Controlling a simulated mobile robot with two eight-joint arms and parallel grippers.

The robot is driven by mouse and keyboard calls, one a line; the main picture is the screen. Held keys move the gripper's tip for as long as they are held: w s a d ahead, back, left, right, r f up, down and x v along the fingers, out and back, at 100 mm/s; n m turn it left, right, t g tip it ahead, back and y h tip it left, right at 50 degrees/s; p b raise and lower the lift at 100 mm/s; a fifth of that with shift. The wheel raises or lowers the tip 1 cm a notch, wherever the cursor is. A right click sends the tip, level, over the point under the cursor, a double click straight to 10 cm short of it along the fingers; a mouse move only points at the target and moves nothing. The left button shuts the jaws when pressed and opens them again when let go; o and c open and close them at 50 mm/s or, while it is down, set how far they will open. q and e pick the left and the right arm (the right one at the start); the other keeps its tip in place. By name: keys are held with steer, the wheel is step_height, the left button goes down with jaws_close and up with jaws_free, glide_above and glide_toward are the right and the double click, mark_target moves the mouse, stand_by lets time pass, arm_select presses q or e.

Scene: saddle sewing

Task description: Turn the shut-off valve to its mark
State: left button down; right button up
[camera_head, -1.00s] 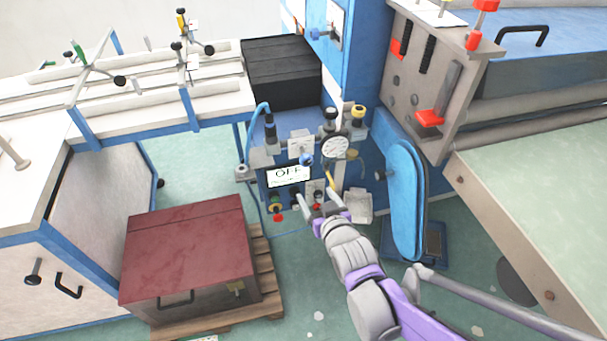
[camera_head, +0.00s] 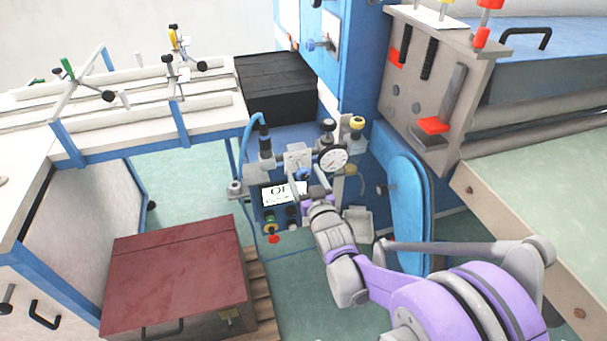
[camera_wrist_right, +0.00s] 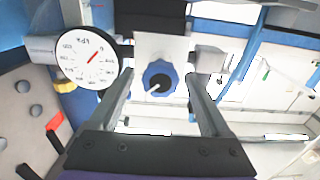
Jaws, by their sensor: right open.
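My right gripper (camera_wrist_right: 160,92) is open, with one finger on each side of the knob. I cannot tell whether the fingers touch it. In the head view my right gripper (camera_head: 312,191) is at the front of the valve panel and hides much of the knob. A white sign (camera_head: 279,194) reading "OF", its right end covered by my gripper, is beside it. I see no clear mark on the knob. My left gripper is not in view.
A pressure gauge (camera_head: 333,159) is right of the knob; it also shows in the right wrist view (camera_wrist_right: 88,50). A dark red chest (camera_head: 175,270) stands on a pallet at lower left. A blue guard (camera_head: 408,210) stands close to the right of my arm.

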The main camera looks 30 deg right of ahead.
steer(key=shift+w+d, duration=0.1)
steer(key=shift+w, duration=0.25)
jaws_close()
